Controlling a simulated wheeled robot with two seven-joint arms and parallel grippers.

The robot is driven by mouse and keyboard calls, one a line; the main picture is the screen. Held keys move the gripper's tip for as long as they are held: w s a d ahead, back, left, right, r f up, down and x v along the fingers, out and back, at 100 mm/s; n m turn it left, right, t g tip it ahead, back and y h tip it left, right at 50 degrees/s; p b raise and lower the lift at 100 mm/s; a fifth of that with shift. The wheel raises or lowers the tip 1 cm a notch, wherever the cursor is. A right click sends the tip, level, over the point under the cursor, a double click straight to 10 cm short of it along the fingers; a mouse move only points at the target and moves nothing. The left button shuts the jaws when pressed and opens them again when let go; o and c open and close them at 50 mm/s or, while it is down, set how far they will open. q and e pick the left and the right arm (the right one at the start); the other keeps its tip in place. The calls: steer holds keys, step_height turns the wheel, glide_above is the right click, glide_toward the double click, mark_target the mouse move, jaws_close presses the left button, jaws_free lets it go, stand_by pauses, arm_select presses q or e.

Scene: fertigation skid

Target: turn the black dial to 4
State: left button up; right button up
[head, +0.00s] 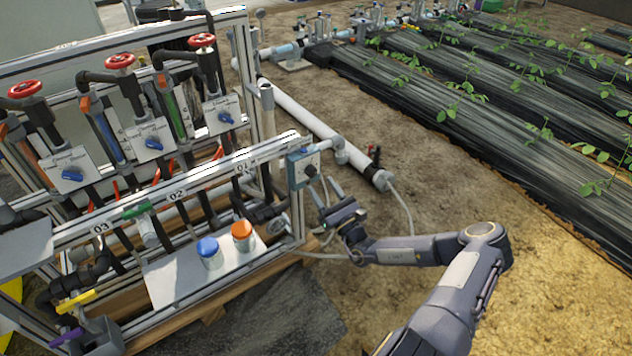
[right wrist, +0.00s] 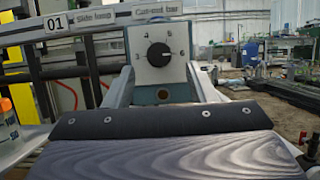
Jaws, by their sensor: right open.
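The black dial (head: 311,170) sits on a light panel on the front of a grey-blue box at the right end of the skid's rail. In the right wrist view the black dial (right wrist: 159,54) is face-on with numbers around it; its pointer setting is too small to read surely. My right gripper (head: 324,190) is open just in front of the box, its fingers pointing at it. In the right wrist view the two fingers of my gripper (right wrist: 160,82) spread to the left and right below the dial, with nothing between them. My left gripper is not in view.
Blue-knobbed panels (head: 154,143) and red handwheels (head: 120,62) stand left on the skid. Orange-lidded (head: 241,235) and blue-lidded (head: 209,252) jars stand on a white shelf. A white pipe (head: 320,130) runs behind the box.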

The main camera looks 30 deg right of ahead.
mark_target(313, 175)
steer(key=shift+b+x, duration=0.4)
steer(key=shift+x, duration=1.65)
